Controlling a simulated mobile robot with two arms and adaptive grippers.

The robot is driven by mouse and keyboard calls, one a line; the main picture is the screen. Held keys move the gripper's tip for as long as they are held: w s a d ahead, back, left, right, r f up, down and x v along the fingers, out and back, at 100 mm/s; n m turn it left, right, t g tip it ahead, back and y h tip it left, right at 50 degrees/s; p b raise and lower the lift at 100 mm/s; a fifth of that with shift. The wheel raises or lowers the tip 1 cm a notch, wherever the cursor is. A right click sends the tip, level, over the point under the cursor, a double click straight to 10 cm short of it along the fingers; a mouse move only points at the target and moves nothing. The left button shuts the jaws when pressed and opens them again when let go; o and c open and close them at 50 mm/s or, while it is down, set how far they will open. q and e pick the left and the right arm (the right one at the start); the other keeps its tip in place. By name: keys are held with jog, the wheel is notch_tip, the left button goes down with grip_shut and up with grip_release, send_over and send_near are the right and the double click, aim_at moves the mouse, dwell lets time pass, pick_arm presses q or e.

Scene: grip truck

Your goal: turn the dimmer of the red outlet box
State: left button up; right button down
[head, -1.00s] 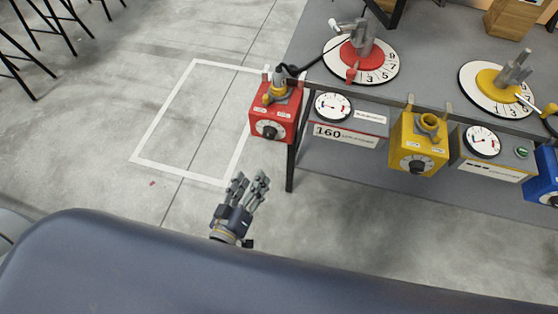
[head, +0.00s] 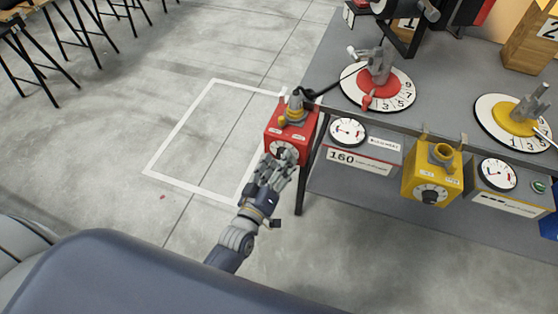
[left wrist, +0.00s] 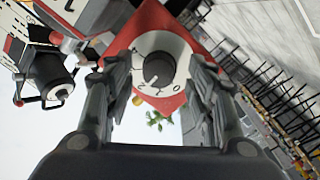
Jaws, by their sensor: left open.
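The red outlet box (head: 302,125) hangs at the left end of the table's front edge, with a grey and yellow plug on its top. Its dimmer is a dark knob on a white dial, partly hidden by my gripper in the head view. In the left wrist view the dimmer (left wrist: 158,68) shows clearly on the red box face, between the fingers. My left gripper (head: 280,165) is open in front of the dial, with its fingers on either side of the dimmer. I cannot tell whether they touch it. My right gripper is not in view.
A 160 meter box (head: 352,160) and a yellow outlet box (head: 436,175) stand to the right along the table's edge. A black cable (head: 325,90) runs from the plug to the red numbered disc (head: 398,92). A table leg (head: 300,200) stands close by the gripper.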

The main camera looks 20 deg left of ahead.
pick_arm(q)
jog(key=shift+w, duration=0.35)
jog(key=shift+c, duration=0.5)
jog(key=c, duration=1)
jog(key=shift+o, duration=0.2)
